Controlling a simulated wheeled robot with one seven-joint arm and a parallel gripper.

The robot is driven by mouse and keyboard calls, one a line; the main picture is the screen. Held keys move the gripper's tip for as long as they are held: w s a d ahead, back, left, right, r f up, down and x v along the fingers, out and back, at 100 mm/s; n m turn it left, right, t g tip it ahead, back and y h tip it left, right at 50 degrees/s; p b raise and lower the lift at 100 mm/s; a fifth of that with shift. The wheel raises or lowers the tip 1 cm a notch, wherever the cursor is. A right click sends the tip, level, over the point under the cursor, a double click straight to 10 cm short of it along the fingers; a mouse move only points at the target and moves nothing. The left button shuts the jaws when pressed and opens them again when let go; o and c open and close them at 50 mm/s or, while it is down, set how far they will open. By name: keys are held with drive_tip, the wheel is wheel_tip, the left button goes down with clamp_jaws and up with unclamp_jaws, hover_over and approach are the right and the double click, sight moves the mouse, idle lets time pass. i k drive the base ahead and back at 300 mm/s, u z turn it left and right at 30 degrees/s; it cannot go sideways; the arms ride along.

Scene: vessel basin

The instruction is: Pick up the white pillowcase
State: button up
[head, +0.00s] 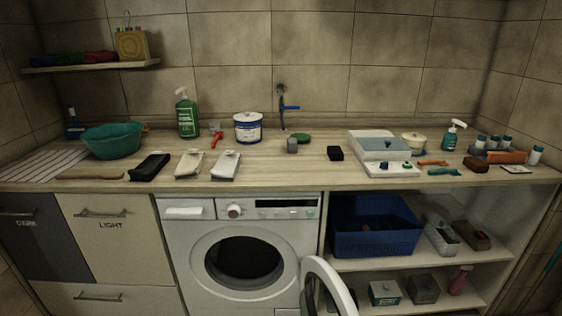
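Two pale, flat, folded cloth-like items lie side by side on the counter, left of centre. The right one, the whiter of the two, looks like the white pillowcase (225,167). The left one is a cream folded item (188,166). A narrow gap separates them. I cannot tell for certain from their shape which is a pillowcase. Nothing lies over either one. My gripper is not in view.
A black folded item (149,167) lies to the left, beyond it a green basin (112,142). A white tub (248,128) and red-handled object (216,138) stand behind. The washing machine (245,262) below has its door (343,297) swung open. Counter (290,173) is clear right of the white item.

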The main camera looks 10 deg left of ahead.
sight(225, 170)
drive_tip(key=z, duration=2.4)
drive_tip(key=k, duration=2.05)
drive_tip(key=u, duration=1.85)
drive_tip(key=i, duration=0.3)
drive_tip(key=u, duration=0.1)
